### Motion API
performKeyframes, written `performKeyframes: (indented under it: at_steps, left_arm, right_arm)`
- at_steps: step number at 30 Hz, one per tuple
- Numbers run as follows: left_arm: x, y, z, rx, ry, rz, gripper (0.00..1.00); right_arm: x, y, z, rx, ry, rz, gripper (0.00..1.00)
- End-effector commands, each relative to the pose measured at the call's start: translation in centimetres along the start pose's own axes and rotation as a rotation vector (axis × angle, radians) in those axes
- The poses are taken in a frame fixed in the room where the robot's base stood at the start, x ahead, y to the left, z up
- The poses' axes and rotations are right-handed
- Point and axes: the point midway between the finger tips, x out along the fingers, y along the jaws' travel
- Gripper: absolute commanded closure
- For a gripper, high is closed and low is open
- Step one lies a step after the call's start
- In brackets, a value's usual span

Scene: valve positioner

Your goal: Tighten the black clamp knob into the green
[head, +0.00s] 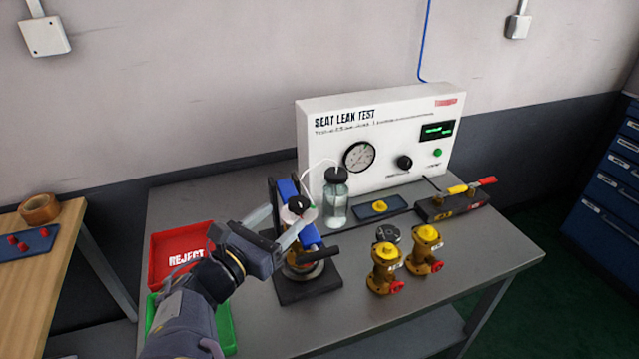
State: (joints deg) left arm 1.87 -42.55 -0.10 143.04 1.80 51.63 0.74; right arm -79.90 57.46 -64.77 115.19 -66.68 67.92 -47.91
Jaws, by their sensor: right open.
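The black clamp knob (297,204) sits on top of the clamp stand (308,290), over a pale disc (309,214). My right gripper (292,214) reaches in from the lower left. Its fingers are open, with one on each side of the knob area in this view. I cannot tell whether either finger touches the knob. No green mark is clear on the disc, which is small and partly covered by the gripper. My left gripper is not in view.
The white leak test panel (383,120) stands behind, with a glass bottle (336,200) before it. Brass valves (386,270) stand right of the clamp. A red reject tray (163,250) and green tray (222,330) lie left. The front right of the table is clear.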

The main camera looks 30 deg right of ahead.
Motion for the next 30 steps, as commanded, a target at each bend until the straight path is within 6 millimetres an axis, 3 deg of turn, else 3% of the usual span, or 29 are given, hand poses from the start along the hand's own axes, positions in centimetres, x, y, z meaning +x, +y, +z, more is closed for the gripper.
performKeyframes:
  at_steps: [5,12,18,28,30]
  left_arm:
    - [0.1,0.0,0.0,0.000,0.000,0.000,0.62]
    - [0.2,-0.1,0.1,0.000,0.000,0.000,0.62]
    - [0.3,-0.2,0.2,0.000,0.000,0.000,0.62]
    - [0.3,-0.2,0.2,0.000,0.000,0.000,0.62]
    - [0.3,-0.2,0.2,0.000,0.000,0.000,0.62]
  right_arm:
    - [1.2,-0.1,-0.1,0.000,0.001,-0.004,0.40]
    - [5.1,-0.1,-0.1,-0.001,0.001,-0.005,0.40]
    - [7.3,-0.1,-0.1,0.001,0.002,-0.002,0.40]
    - [7.8,0.0,0.0,0.000,0.001,0.000,0.40]
    - [7.8,0.0,0.0,0.000,0.001,0.000,0.46]
